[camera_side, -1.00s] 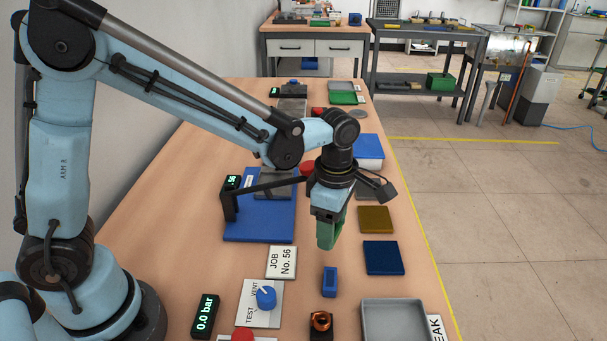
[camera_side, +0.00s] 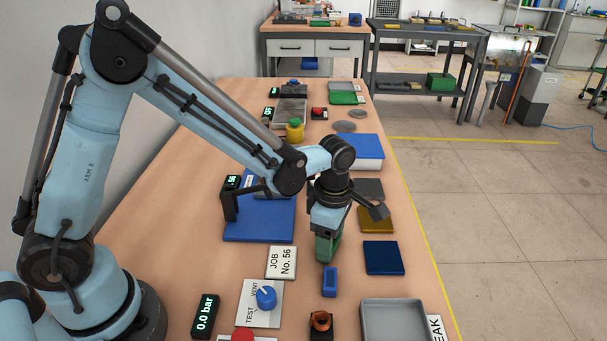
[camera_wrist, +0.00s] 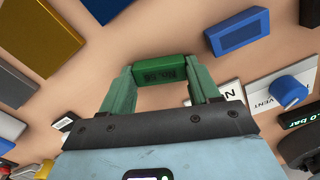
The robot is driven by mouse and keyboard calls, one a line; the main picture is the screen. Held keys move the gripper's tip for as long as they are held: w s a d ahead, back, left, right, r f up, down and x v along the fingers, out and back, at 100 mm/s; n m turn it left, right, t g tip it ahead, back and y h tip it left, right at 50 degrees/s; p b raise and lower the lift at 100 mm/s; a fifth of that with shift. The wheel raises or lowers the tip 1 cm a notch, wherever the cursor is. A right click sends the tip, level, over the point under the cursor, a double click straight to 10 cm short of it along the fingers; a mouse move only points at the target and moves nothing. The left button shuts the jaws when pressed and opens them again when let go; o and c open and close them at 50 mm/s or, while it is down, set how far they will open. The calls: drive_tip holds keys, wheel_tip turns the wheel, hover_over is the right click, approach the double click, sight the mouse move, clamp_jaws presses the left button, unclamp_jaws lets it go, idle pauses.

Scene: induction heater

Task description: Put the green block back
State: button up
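My gripper (camera_side: 328,248) is above the table, between the JOB No. 56 card (camera_side: 281,262) and the dark blue pad (camera_side: 383,257). In the wrist view its two green fingers are shut on a green block (camera_wrist: 166,68) with dark lettering that appears to read No. 56. The block is held crosswise at the fingertips. In the side view block and fingers blend together, and I cannot tell whether the block touches the table. A blue block (camera_side: 330,282) lies just in front of the gripper and also shows in the wrist view (camera_wrist: 237,32).
An olive pad (camera_side: 376,220) lies to the right. A grey tray (camera_side: 393,316), a copper-coloured part (camera_side: 321,321), a blue knob (camera_side: 266,296) and a 0.0 bar display (camera_side: 204,314) are in front. A blue fixture plate (camera_side: 260,220) is left. Bare table surrounds the blue block.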

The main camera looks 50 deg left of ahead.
drive_tip(key=o, duration=0.4)
drive_tip(key=shift+c, duration=0.2)
wheel_tip(320, 180, up, 12)
drive_tip(key=s+a+r+m+t, duration=0.1)
drive_tip(key=s+a+m+t, duration=0.6)
drive_tip(key=m, duration=1.5)
drive_tip(key=s+a, duration=0.2)
drive_tip(key=a, duration=0.1)
drive_tip(key=shift+s+r, duration=0.35)
drive_tip(key=shift+s, duration=0.05)
drive_tip(key=shift+a, duration=0.1)
